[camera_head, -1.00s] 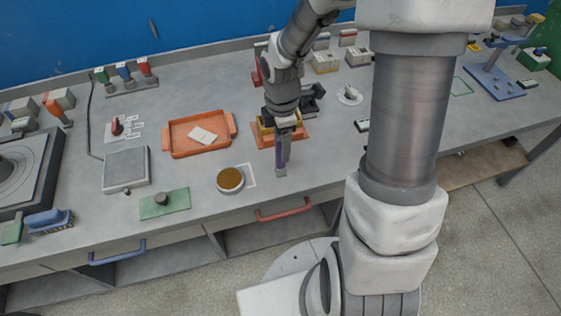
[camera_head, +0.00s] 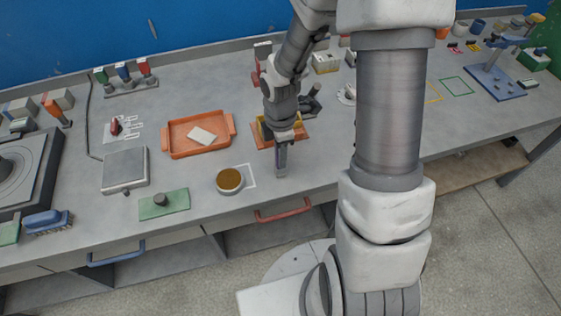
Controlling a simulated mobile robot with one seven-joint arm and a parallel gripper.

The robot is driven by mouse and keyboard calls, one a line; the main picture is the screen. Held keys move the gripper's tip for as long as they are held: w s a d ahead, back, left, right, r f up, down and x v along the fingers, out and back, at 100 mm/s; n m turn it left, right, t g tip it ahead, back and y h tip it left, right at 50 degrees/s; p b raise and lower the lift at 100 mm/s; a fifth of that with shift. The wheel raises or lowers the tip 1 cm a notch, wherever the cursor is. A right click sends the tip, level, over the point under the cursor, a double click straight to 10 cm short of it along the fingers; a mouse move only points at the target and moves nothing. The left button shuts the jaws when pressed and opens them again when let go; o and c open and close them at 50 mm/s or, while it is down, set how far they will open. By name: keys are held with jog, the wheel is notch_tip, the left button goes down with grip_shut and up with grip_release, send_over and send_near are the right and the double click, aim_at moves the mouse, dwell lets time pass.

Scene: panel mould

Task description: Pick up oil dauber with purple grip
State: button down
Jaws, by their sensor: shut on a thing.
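My gripper (camera_head: 282,146) points down over the front middle of the bench, just right of the round tin of amber-brown liquid. It is shut on the oil dauber (camera_head: 281,169), which hangs upright below the fingers with its grey lower end showing. The purple of its grip barely shows from this angle, as the fingers cover most of it. The dauber's tip is close to the bench top; I cannot tell whether it touches.
The round tin (camera_head: 229,180) stands left of the dauber, by a white outlined square. An orange tray (camera_head: 172,142) with a white card lies behind left. A yellow-and-orange holder (camera_head: 262,132) is right behind my gripper. A green plate with a knob (camera_head: 164,204) lies front left.

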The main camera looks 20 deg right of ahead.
jog(key=shift+r, duration=0.15)
jog(key=shift+r, duration=0.6)
jog(key=s+d+r+p, duration=0.2)
jog(key=s+d+r, duration=0.4)
jog(key=d+r, duration=0.3)
jog(key=shift+d+r, duration=0.3)
jog(key=shift+d, duration=0.25)
jog(key=shift+w+a, duration=0.1)
jog(key=shift+w, duration=0.05)
dwell(1.6)
